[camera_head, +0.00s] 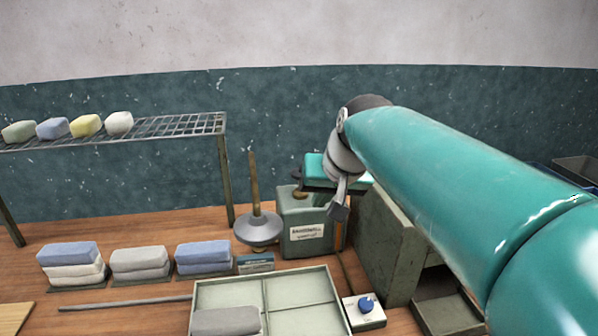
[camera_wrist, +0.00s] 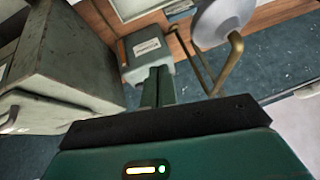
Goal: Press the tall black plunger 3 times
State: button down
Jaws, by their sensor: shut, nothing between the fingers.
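I cannot make out a tall black plunger in either view. My gripper (camera_head: 318,196) is shut and empty, at the end of my teal arm. In the head view it overlaps the top right of a grey-green labelled canister (camera_head: 292,215) with a small brass-coloured part on top. In the wrist view the shut fingers (camera_wrist: 157,84) point toward the same canister (camera_wrist: 142,62); I cannot tell whether they touch it. My gripper and arm hide part of what stands there.
A grey cone with an upright brown handle (camera_head: 257,228) stands just left of the canister. A grey-green cabinet (camera_head: 385,240) is close on the right. In front are a divided tray (camera_head: 265,292) and a blue-knobbed box (camera_head: 364,311). A wire rack (camera_head: 180,126) and folded cloths (camera_head: 140,262) are left.

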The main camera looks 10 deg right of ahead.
jog(key=w+d+r+y, duration=0.1)
jog(key=w, duration=1.3)
jog(key=w+d+r+t+y, duration=0.1)
jog(key=w+r+y, duration=0.1)
jog(key=w, duration=1.2)
jog(key=shift+m+y, duration=0.3)
jog(key=shift+m, duration=0.1)
jog(key=shift+d+f, duration=0.1)
jog(key=shift+f, duration=0.1)
jog(key=shift+f, duration=4.3)
jog(key=shift+f, duration=0.1)
jog(key=shift+f, duration=0.35)
jog(key=shift+f, duration=1.7)
